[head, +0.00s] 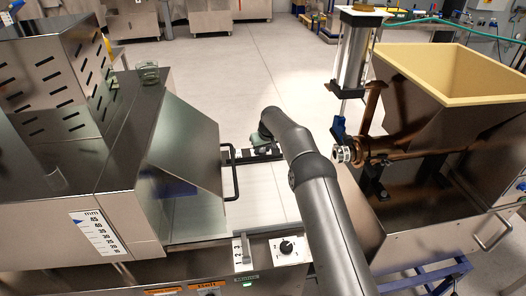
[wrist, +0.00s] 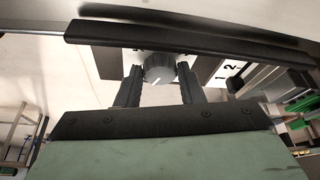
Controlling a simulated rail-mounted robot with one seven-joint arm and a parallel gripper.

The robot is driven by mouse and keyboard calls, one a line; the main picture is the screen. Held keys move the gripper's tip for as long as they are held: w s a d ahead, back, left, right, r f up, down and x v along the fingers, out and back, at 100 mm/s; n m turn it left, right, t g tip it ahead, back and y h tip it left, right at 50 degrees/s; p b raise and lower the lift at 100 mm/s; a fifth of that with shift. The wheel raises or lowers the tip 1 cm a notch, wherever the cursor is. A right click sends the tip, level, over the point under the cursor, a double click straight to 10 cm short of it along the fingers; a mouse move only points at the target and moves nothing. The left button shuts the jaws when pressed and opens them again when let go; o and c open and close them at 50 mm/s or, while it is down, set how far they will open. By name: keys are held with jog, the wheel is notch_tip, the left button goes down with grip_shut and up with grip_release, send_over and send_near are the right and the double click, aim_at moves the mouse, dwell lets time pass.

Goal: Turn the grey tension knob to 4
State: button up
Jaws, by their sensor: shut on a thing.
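In the wrist view the grey tension knob (wrist: 156,63) shows between the two dark fingers of my gripper (wrist: 159,74). The fingers are closed on its sides. A pale pointer line shows on the knob's face. The white panel around the knob is mostly covered by the fingers and a black bar, so I cannot read the dial number at the pointer. In the head view my arm reaches to the far side of the machine's belt, and the fingers and grey knob cannot be made out there.
A black bar (wrist: 190,35) crosses close to the fingers. A plate with 1 and 2 (wrist: 230,72) stands right of the knob. In the head view a black dial (head: 287,246) is on the near panel, a black handle (head: 233,172) beside the belt, and a hopper (head: 455,75) at right.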

jog(key=m, duration=0.2)
jog(key=m+h+b, duration=0.1)
jog(key=m, duration=0.1)
jog(key=shift+s+a+t+h+b, duration=0.1)
jog(key=shift+a+t+h+b, duration=0.1)
jog(key=shift+t+h+b, duration=0.1)
jog(key=shift+a+m+h, duration=0.1)
jog(key=shift+m+h, duration=0.5)
jog(key=shift+m, duration=1)
jog(key=o, duration=1)
jog(key=shift+r, duration=0.15)
jog(key=b+v, duration=0.1)
jog(key=v, duration=1.6)
jog(key=shift+a+r+b, duration=0.1)
jog(key=shift+r+b, duration=0.05)
jog(key=shift+b, duration=0.2)
